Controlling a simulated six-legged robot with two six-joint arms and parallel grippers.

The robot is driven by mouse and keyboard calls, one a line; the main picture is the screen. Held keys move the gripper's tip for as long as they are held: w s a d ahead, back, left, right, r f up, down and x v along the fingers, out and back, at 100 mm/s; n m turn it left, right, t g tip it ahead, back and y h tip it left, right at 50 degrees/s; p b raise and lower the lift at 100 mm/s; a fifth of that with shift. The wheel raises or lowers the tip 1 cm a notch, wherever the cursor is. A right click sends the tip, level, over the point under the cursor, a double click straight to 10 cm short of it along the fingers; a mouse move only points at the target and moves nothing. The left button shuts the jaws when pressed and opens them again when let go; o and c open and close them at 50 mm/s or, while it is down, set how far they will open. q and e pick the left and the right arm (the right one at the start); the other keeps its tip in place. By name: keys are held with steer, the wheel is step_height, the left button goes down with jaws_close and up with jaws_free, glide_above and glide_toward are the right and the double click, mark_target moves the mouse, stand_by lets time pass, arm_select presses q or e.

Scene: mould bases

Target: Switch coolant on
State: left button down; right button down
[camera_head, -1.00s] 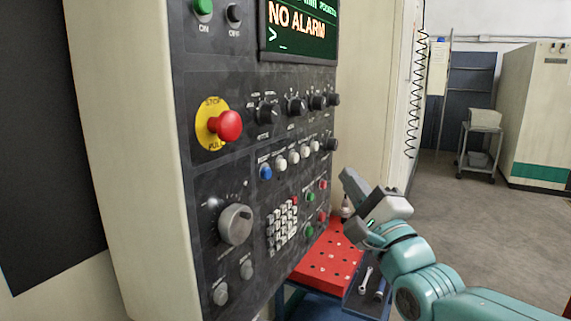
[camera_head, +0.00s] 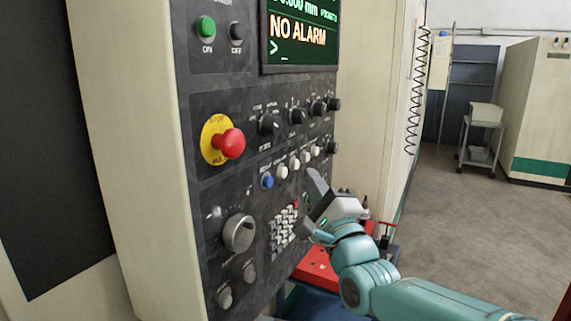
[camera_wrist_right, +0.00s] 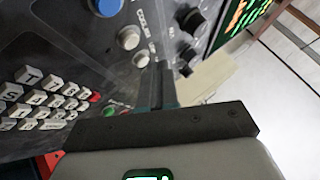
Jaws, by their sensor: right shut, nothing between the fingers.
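The control panel (camera_head: 215,175) of the machine fills the left and middle of the head view. It has a row of a blue button (camera_head: 267,181) and several white buttons (camera_head: 294,164). In the right wrist view the blue button (camera_wrist_right: 106,5) and two white buttons (camera_wrist_right: 129,38) show beside small lettering that I cannot read surely. My right gripper (camera_head: 317,184) is shut and empty, in front of the panel just below the white buttons. Its closed fingers (camera_wrist_right: 166,86) point toward the panel; I cannot tell whether they touch it. My left gripper is out of view.
A red emergency stop (camera_head: 229,143) sticks out on a yellow plate, with a large dial (camera_head: 238,232) below it. Several dark knobs (camera_head: 297,116) sit above the buttons. A keypad (camera_head: 282,228) and a red bench top (camera_head: 316,268) lie near my arm. Open floor is at right.

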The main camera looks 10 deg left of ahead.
mark_target(283, 173)
steer(key=shift+w+a+f, duration=0.1)
steer(key=shift+w+a, duration=0.15)
steer(key=shift+a, duration=0.2)
steer(key=shift+w+a, duration=0.2)
steer(key=shift+a, duration=0.25)
steer(key=shift+a, duration=0.1)
stand_by(1.3)
steer(key=shift+w+a, duration=0.15)
steer(key=shift+a, duration=0.2)
